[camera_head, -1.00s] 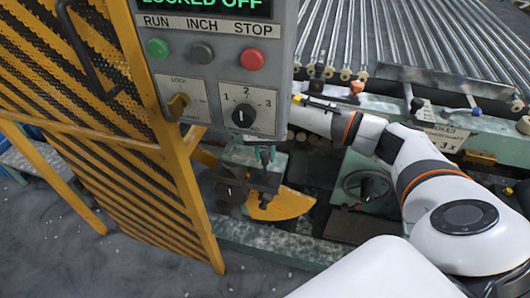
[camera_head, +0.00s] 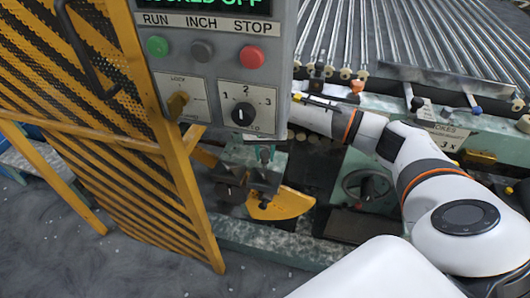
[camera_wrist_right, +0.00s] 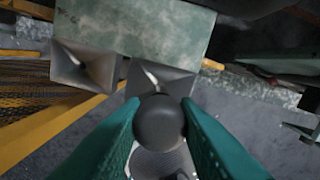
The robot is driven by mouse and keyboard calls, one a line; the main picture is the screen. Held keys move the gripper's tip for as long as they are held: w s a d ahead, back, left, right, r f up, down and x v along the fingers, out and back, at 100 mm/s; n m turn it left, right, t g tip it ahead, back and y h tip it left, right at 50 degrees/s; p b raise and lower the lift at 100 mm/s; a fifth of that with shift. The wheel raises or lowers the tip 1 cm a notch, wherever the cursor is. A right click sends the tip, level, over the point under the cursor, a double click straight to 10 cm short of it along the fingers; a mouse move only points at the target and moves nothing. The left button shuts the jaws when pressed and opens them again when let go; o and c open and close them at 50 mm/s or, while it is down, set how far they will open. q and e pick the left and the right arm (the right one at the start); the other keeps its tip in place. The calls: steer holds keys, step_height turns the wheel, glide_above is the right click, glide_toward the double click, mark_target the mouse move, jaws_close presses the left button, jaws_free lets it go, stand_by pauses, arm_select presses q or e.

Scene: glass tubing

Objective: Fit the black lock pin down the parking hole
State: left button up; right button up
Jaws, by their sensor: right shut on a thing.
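My right gripper (camera_wrist_right: 160,112) has two green fingers, shut on the round dark knob of the black lock pin (camera_wrist_right: 159,123) in the right wrist view. The knob hides the pin's shank, so I cannot tell whether its tip is in a hole. Just beyond the knob is a grey-brown square block (camera_wrist_right: 150,78) at the edge of a worn green casting (camera_wrist_right: 135,35). A similar block (camera_wrist_right: 82,68) sits to its left. I cannot make out the parking hole. In the head view the control box hides my right gripper. My left gripper is not in view.
The grey control box (camera_head: 222,75) stands in front of the right forearm. A yellow mesh guard (camera_head: 110,150) is at left. A yellow sector plate (camera_head: 282,204) and handwheel (camera_head: 367,187) are below; a roller bed (camera_head: 400,35) lies behind.

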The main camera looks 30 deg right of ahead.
arm_select(q)
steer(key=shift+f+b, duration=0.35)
steer(key=shift+b, duration=0.05)
stand_by(0.9)
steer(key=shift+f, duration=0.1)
arm_select(e)
steer(key=shift+f, duration=0.15)
